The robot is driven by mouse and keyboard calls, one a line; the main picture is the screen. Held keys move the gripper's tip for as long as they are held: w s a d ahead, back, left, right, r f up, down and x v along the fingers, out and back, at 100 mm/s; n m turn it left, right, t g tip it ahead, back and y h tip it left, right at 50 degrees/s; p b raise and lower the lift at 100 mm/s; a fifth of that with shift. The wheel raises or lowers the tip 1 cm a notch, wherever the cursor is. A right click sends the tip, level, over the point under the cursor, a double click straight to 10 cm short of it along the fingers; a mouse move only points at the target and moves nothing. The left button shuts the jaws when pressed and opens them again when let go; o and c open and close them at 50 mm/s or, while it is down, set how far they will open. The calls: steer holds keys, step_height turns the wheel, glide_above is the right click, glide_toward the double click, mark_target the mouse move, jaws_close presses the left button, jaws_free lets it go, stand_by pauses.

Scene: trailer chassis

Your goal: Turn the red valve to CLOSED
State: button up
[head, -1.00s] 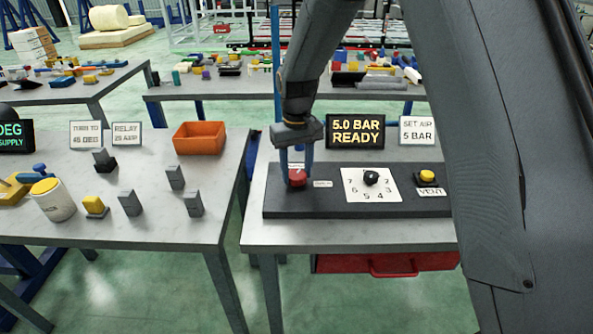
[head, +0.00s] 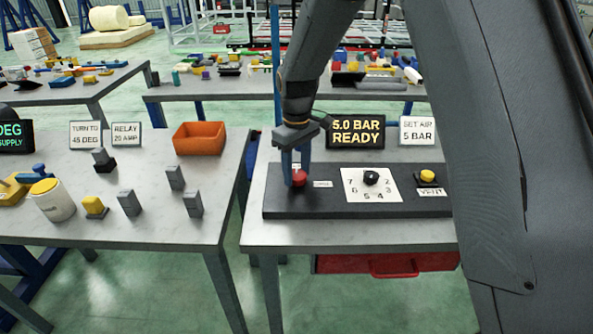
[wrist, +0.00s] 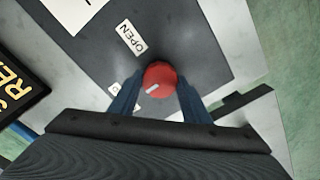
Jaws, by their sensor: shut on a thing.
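The red valve (head: 299,178) is a round knob on the dark panel (head: 300,207). It also shows in the wrist view (wrist: 160,78) with a white mark on its top pointing to the lower left. My gripper (head: 298,174) points down at it, with one blue finger on each side, shut on the knob.
On the same panel are a black dial (head: 371,178) on a white numbered plate and a yellow VENT button (head: 428,176). A display (head: 355,131) reading 5.0 BAR READY and a SET AIR 5 BAR sign (head: 417,130) stand behind. An orange bin (head: 200,138) is on the left table.

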mark_target(297, 174)
steer(key=o, duration=1)
steer(key=shift+o, duration=0.2)
steer(key=shift+r, duration=0.1)
steer(key=shift+r+b, duration=1.1)
steer(key=shift+r, duration=2.75)
